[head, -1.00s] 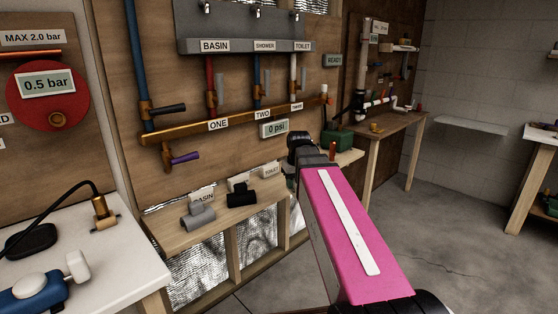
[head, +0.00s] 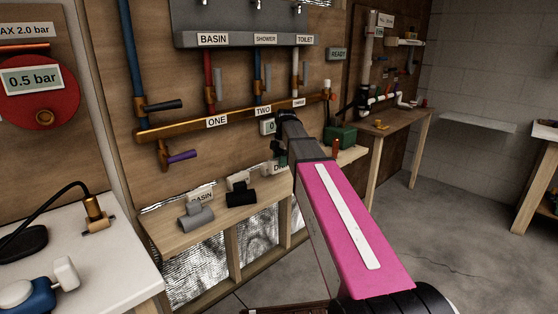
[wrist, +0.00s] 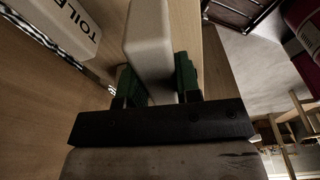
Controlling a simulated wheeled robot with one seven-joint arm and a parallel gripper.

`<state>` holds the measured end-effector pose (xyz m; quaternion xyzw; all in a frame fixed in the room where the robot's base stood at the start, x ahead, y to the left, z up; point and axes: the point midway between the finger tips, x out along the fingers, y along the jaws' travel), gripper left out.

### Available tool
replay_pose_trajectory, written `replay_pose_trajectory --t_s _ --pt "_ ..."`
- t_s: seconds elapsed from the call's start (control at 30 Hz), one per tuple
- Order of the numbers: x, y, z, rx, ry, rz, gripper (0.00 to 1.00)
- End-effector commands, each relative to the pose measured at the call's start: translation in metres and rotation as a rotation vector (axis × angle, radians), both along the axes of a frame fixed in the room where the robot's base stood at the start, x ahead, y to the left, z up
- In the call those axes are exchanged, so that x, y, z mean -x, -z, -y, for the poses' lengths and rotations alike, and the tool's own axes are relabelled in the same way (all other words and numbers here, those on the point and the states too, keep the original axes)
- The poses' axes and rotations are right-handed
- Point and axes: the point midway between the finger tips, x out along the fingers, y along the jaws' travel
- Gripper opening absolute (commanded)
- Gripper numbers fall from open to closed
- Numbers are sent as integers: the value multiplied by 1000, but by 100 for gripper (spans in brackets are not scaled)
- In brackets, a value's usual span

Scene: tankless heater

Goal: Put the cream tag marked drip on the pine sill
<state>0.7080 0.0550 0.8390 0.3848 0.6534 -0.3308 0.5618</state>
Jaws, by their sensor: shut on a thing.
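My gripper (wrist: 158,84) is shut on a cream tag (wrist: 150,38), its green fingers on either side of it. In the head view the tag (head: 280,168) shows only a corner with the letter D; the rest is hidden by my gripper (head: 281,152). The pine sill (head: 165,234) is the ledge along the lower wall, under a basin tag (head: 200,193). A toilet tag (wrist: 68,25) shows close by on the left in the wrist view.
A grey fitting (head: 196,216) and a black fitting (head: 240,196) occupy the sill's left and middle. A green box (head: 341,137) stands beyond my arm. The brass manifold (head: 230,117) with its valves runs above. The sill's front left strip is bare.

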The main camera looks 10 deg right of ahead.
Motion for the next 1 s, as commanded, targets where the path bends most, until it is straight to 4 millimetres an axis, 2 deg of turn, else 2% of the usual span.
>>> replay_pose_trajectory --t_s 0.2,0.67,1.0 --pt "-8 -2 -3 1 -132 -1 0" --pt "-8 0 -3 -1 -141 -2 0" --pt "-7 22 -3 -1 -140 -2 0"
